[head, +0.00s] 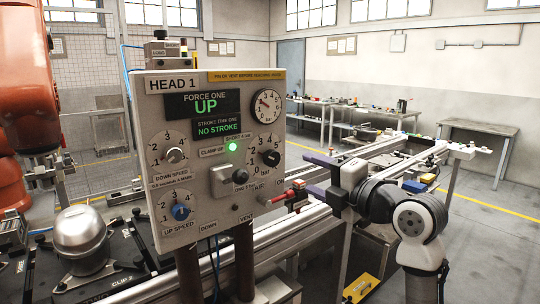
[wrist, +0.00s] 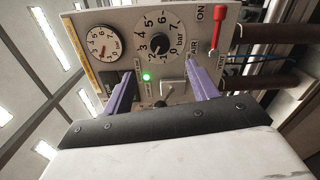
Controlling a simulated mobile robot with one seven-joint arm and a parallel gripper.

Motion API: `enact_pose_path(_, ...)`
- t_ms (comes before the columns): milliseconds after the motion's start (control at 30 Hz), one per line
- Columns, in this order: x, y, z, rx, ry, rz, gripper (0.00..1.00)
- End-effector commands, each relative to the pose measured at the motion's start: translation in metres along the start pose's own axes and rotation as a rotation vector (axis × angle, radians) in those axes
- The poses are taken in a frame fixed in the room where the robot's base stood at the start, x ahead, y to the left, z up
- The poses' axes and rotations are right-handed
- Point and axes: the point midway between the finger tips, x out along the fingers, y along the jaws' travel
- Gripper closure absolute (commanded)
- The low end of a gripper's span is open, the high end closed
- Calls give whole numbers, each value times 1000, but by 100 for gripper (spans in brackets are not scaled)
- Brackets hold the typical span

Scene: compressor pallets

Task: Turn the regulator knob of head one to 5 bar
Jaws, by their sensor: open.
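The HEAD 1 panel (head: 212,190) stands upright in the head view. The regulator knob (head: 270,158), black on a round white bar dial, sits at its right side, below the pressure gauge (head: 266,106). In the wrist view the knob (wrist: 158,47) lies ahead of the fingertips, between their lines, with dial numbers up to 7 around it. Its exact setting is too small to read. The gauge (wrist: 103,43) is left of it there. My gripper (head: 314,178) is open and empty, right of the panel; its purple fingers (wrist: 160,68) show apart from the knob.
A red-handled AIR valve (head: 280,197) juts from the panel's lower right; it is also close to the right finger in the wrist view (wrist: 217,28). A lit green lamp (head: 232,146) and a switch lever (head: 239,177) sit left of the knob. A rail (head: 375,150) runs behind my arm.

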Motion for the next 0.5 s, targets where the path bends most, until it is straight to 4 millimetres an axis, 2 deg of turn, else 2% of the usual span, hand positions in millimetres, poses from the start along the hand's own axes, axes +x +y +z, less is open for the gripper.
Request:
enact_pose_path(167,28,3,-1,2,3,0,41)
enact_pose_path(500,100,4,-1,5,3,0,41)
